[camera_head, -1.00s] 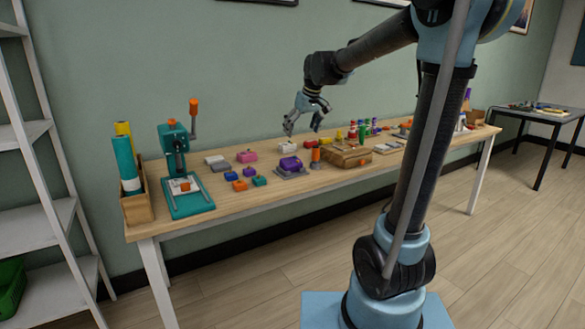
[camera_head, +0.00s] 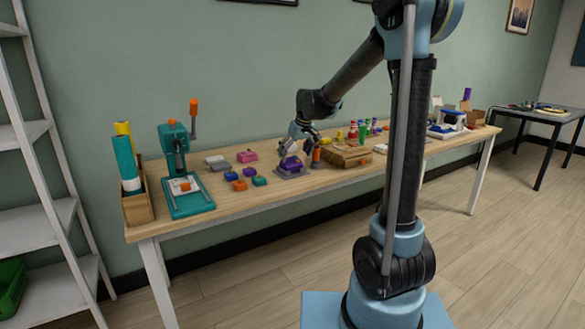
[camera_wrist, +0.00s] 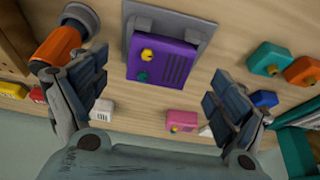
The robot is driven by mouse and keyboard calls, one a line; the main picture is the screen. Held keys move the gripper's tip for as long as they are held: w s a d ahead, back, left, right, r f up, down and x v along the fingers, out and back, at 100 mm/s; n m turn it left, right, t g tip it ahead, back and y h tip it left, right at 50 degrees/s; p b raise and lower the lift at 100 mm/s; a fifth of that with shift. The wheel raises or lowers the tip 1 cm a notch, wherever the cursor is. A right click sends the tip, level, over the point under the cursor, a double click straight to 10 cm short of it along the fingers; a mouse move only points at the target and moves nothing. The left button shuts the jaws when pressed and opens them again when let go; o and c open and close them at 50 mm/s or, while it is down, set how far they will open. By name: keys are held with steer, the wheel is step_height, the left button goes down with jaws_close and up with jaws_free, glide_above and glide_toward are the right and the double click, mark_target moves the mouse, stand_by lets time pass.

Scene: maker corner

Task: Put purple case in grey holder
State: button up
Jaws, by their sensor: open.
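The purple case (camera_head: 291,163) lies on the grey holder (camera_head: 295,175) on the workbench. In the wrist view the purple case (camera_wrist: 178,65) shows a yellow and a teal knob and a ribbed patch. The flat grey holder (camera_wrist: 205,28) shows around its far and side edges; whether the case is fully seated I cannot tell. My gripper (camera_head: 288,149) is just above the case. In the wrist view my gripper (camera_wrist: 158,80) is open and empty, one finger on each side of the case, with gaps between.
An orange cylinder (camera_wrist: 58,45) stands close to my left finger. A pink block (camera_wrist: 182,120) lies near, and teal (camera_wrist: 268,57) and orange (camera_wrist: 303,70) blocks lie to the right. A wooden box (camera_head: 350,158) and a teal press (camera_head: 178,165) stand on the bench.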

mark_target(292, 160)
steer(key=f, duration=0.1)
steer(key=w+a+f, duration=0.1)
steer(key=shift+w+f, duration=0.3)
steer(key=shift+w+a+f, duration=0.15)
steer(key=shift+w+f, duration=0.05)
steer(key=shift+f, duration=0.45)
steer(key=c, duration=1.3)
